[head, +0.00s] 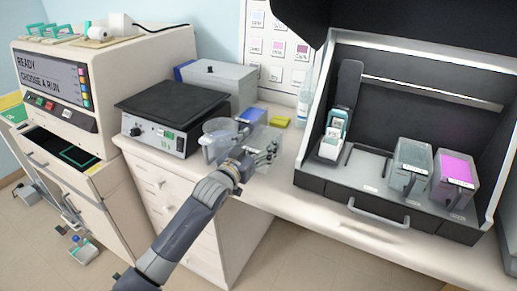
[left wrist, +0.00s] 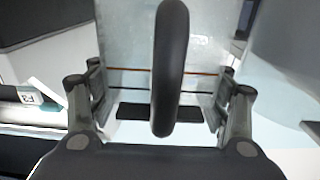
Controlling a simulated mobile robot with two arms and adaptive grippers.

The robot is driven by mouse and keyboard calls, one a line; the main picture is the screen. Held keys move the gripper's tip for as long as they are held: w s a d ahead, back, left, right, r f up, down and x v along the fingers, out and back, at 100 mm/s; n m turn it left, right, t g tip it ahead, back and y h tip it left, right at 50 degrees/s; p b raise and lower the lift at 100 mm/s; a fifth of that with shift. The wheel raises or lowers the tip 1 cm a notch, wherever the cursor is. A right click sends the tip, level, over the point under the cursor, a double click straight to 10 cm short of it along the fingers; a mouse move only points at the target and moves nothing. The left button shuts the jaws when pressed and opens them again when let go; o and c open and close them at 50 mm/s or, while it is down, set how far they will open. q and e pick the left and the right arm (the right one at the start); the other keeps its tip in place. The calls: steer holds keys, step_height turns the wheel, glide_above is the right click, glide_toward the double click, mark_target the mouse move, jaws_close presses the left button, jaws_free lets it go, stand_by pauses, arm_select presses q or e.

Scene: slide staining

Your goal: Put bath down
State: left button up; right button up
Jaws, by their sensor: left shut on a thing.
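My left gripper (head: 264,155) is over the counter between the dark-topped device and the hood. It is shut on a translucent bath (head: 262,135), which is partly hidden by the gripper. In the left wrist view the clear grey bath (left wrist: 125,45) sits between the two fingers (left wrist: 160,110), with a black loop handle (left wrist: 169,70) in front of it. I cannot tell whether the bath touches the counter. In the hood stand a grey bath (head: 411,160) and a magenta bath (head: 456,168). To their left is an empty dark slot (head: 367,164). My right gripper is not in view.
A clear round bowl (head: 219,130), a blue item (head: 251,116) and a yellow block (head: 280,121) are close to my gripper. A white holder (head: 333,135) stands at the hood's left. The hood's front drawer handle (head: 378,213) sticks out. The counter (head: 290,195) in front is clear.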

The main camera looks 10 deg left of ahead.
arm_select(q)
steer(key=shift+f, duration=1.25)
steer(key=shift+f, duration=0.1)
steer(key=o, duration=1.7)
steer(key=v, duration=1.2)
steer(key=shift+b, duration=0.4)
